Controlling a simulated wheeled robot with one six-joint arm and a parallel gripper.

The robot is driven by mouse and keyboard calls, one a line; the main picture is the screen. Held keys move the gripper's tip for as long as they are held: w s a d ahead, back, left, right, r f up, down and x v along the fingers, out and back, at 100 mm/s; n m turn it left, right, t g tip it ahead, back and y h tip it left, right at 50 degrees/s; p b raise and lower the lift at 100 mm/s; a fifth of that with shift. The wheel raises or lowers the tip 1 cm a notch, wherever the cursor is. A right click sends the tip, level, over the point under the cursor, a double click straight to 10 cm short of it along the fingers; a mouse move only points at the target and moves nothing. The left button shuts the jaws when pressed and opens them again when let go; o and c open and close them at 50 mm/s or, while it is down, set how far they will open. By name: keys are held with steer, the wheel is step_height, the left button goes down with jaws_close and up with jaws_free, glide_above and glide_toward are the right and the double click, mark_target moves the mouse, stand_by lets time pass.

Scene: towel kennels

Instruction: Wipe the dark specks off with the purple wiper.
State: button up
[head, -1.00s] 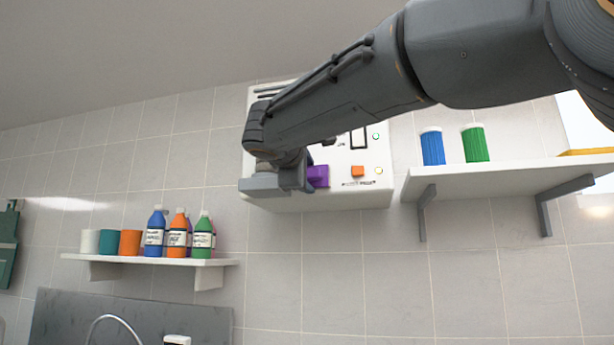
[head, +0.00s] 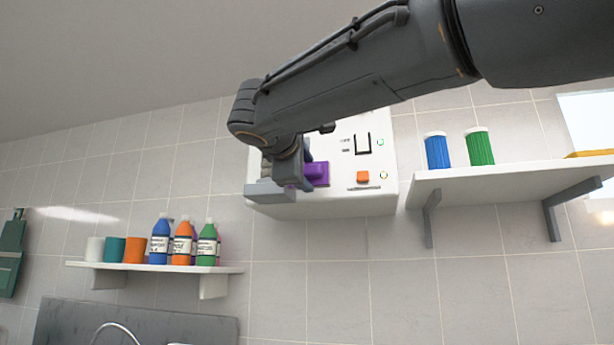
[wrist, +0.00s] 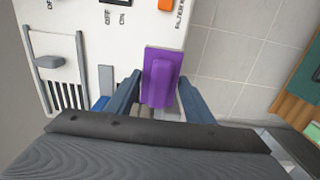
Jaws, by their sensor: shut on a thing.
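The purple wiper (head: 316,174) is in my gripper, in front of the lower part of a white wall box. In the wrist view the purple wiper (wrist: 161,78) sits between the two blue-grey fingers of my gripper (wrist: 158,98), which is shut on it. It lies close to the white box face (wrist: 90,14); I cannot tell whether it touches. No dark specks can be made out in either view; my arm and gripper hide part of the box in the head view.
The box carries a black-framed switch (head: 362,144), an orange button (head: 362,177) and a slider with vent slots (wrist: 48,62). A right shelf (head: 500,184) holds blue and green canisters. A lower left shelf (head: 150,267) holds cups and several bottles.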

steer(key=shift+s, duration=0.1)
steer(key=shift+b+v, duration=0.4)
steer(key=shift+v, duration=1.05)
